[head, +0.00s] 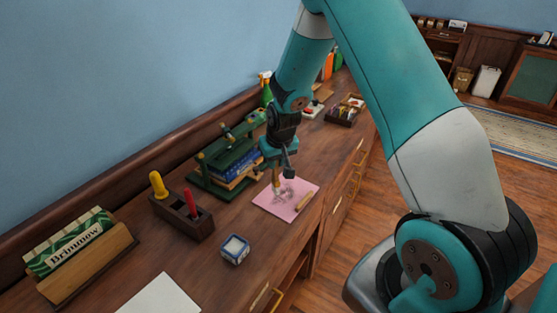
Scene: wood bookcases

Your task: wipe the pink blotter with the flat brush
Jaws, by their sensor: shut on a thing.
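The pink blotter (271,207) lies flat on the wooden desk, with grey smudges (289,192) near its middle. My gripper (279,167) is above the far left part of the blotter, pointing down. It is shut on a slim tan thing, which looks like the flat brush (276,183), held roughly upright. The brush's lower end is at or just above the blotter near the smudges; I cannot tell whether it touches. A yellowish stick-like thing (305,200) lies along the blotter's right side.
A green rack with books (232,170) stands close left of my gripper. A dark wooden holder (184,216) with yellow and red handles, a small blue-white box (235,249) and white paper (160,296) are nearer. Bottles and small boxes (345,110) stand farther back.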

